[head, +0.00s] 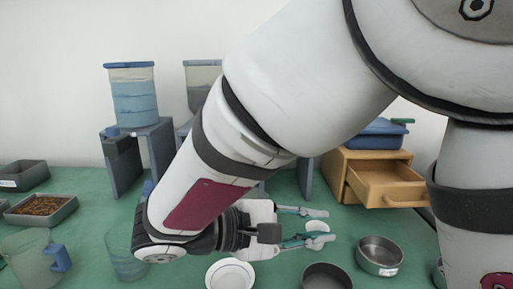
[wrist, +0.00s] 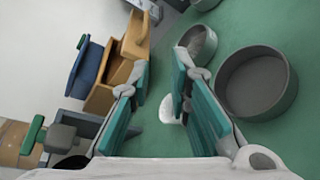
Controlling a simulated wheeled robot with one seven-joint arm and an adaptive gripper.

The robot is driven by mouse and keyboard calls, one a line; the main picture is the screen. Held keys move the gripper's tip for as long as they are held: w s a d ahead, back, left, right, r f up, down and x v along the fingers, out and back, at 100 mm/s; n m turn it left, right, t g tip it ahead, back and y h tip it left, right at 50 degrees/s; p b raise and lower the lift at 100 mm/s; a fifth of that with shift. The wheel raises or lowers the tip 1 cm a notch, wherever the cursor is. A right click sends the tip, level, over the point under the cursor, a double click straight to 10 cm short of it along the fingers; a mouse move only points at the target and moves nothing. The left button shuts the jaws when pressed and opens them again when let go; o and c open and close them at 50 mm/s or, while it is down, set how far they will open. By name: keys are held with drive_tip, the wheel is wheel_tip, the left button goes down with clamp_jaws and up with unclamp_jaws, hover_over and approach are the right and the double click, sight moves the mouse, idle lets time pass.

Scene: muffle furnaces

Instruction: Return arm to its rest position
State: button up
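My arm reaches down across the head view from the upper right. My gripper (head: 318,226) points to the right, low over the green table. Its two teal-padded fingers are spread apart with nothing between them. In the wrist view my gripper (wrist: 162,85) also shows open and empty, with green table surface visible between the fingers. A small white cup (head: 317,228) stands behind or beside the fingertips in the head view. In the wrist view a white piece (wrist: 167,108) shows partly hidden by a finger. I cannot tell whether the gripper touches it.
Near the gripper stand a white dish (head: 230,275) and two grey round pans (head: 326,277) (head: 380,254). A wooden box with an open drawer (head: 388,186) stands behind, with a blue container (head: 378,134) on top. Left are a dispenser (head: 134,97), a pellet tray (head: 42,208) and clear jugs (head: 30,260).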

drive_tip(key=s+d+m+g+y, duration=0.5)
drive_tip(key=s+d+m+g, duration=0.15)
drive_tip(key=s+d, duration=0.6)
drive_tip(key=s+a+f+m+t+y, duration=0.2)
drive_tip(key=s+f+m+y, duration=0.2)
drive_tip(key=s+y, duration=0.65)
wheel_tip(320, 180, up, 26)
drive_tip(key=t+p, duration=0.3)
drive_tip(key=p, duration=2.1)
drive_tip(key=shift+t+h, duration=0.35)
drive_tip(key=shift+h, duration=0.1)
drive_tip(key=shift+w+f, duration=0.1)
